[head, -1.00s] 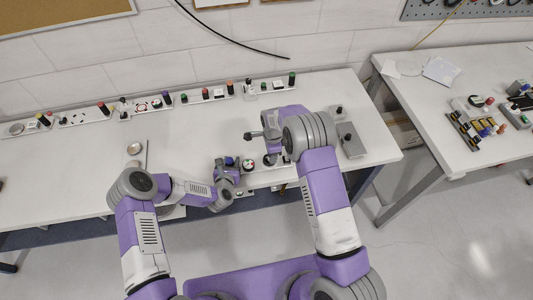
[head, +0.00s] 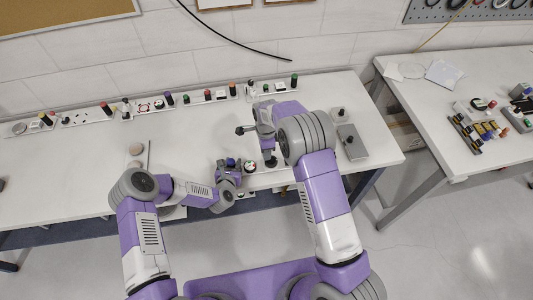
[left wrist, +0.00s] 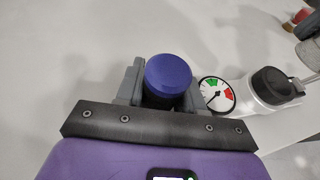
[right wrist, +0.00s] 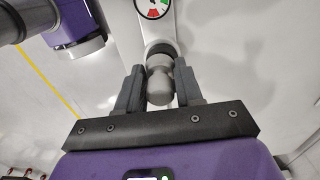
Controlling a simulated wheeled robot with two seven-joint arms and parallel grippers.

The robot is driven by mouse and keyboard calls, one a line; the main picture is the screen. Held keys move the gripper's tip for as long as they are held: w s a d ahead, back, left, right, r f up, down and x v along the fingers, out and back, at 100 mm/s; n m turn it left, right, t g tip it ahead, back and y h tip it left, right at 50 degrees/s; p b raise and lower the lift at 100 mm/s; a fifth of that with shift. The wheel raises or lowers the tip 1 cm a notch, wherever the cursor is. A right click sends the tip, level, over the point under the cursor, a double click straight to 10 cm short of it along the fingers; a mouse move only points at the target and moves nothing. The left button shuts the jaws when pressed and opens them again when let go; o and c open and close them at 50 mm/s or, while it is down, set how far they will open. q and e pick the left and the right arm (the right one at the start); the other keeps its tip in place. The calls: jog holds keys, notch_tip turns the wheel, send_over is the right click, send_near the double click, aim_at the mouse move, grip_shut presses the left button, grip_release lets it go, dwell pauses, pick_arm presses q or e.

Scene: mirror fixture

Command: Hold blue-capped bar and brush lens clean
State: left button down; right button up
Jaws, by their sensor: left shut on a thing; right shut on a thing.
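My left gripper (left wrist: 168,88) is shut on the blue-capped bar (left wrist: 168,76), whose cap shows from above between its jaws. It also shows in the head view (head: 229,166), just left of a dial gauge (head: 249,167). My right gripper (right wrist: 159,88) is shut on a grey rounded handle (right wrist: 160,85); I cannot tell from the visible part whether this is the brush. In the head view my right arm's end hangs just beyond and right of the gauge. A pale round disc (head: 135,148) on a plate at left may be the lens; I cannot be sure.
Strips with coloured knobs (head: 208,95) line the bench's back. A grey block (head: 350,142) lies at the bench's right end. The white bench (head: 70,170) is clear at left.

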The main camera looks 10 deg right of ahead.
jog(key=shift+r, duration=1.75)
pick_arm(q)
jog(key=c, duration=0.6)
grip_release()
jog(key=shift+s, duration=0.1)
jog(key=v, duration=1.2)
jog(key=shift+r, duration=0.1)
